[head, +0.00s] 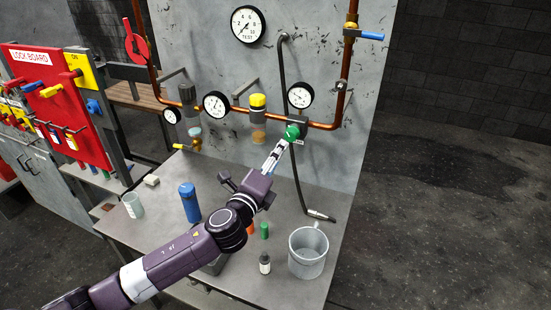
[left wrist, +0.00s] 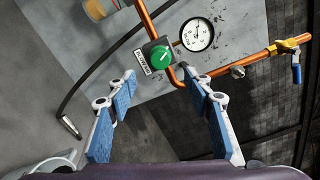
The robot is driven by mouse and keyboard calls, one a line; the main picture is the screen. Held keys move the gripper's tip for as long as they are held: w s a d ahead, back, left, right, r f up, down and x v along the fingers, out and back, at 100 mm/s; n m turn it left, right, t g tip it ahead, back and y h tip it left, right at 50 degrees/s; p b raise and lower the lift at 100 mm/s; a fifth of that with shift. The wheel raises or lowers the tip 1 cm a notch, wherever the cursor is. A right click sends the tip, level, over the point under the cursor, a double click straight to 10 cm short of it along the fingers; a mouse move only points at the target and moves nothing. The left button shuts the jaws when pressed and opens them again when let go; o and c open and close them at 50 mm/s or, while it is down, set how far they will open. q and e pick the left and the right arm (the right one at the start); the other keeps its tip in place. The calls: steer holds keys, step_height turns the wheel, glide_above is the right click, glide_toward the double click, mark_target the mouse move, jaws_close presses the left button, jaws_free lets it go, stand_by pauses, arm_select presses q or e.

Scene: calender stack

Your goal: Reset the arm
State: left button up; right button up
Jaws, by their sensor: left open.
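My left arm reaches in from the lower left in the head view. Its gripper (head: 277,153) points up at a green round knob (head: 292,132) on the copper pipe (head: 240,119). In the left wrist view the two blue-padded fingers of this gripper (left wrist: 160,77) are spread with nothing between them. The green knob (left wrist: 160,56) appears just beyond and between the fingertips there, beside a small label. I cannot tell whether the fingertips touch it. My right gripper is not in view.
Several gauges line the wall. A red lock board (head: 58,115) stands left. Floor at right is clear.

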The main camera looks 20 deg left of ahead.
arm_select(q)
steer(key=shift+s, duration=0.2)
stand_by(0.3)
steer(key=s+d+f+n+g, duration=0.1)
steer(key=s+f+n+g, duration=0.55)
steer(key=s, duration=0.65)
steer(key=s+d+f+n+g, duration=0.1)
steer(key=s+f+n+g, duration=0.2)
steer(key=s+f+n, duration=0.65)
steer(key=s+d+f+n+g, duration=0.1)
steer(key=s+f+n+g, duration=0.4)
steer(key=s+f, duration=0.75)
steer(key=s+f+g+b, duration=0.1)
steer(key=s+f+b, duration=0.2)
steer(key=f, duration=1)
steer(key=s+f+b, duration=0.2)
steer(key=f+b, duration=0.1)
steer(key=f, duration=1.1)
steer(key=s+a+f+b, duration=0.1)
steer(key=s+f+b, duration=0.1)
steer(key=s+f, duration=0.7)
steer(key=s+a+f+g+b, duration=0.1)
steer(key=s+a+f+b, duration=0.1)
steer(key=s+f, duration=0.6)
step_height(320, 180, down, 5)
steer(key=shift+s+a+f+m+y+b, duration=0.2)
steer(key=shift+s+m+y+b, duration=0.15)
steer(key=shift+b, duration=0.5)
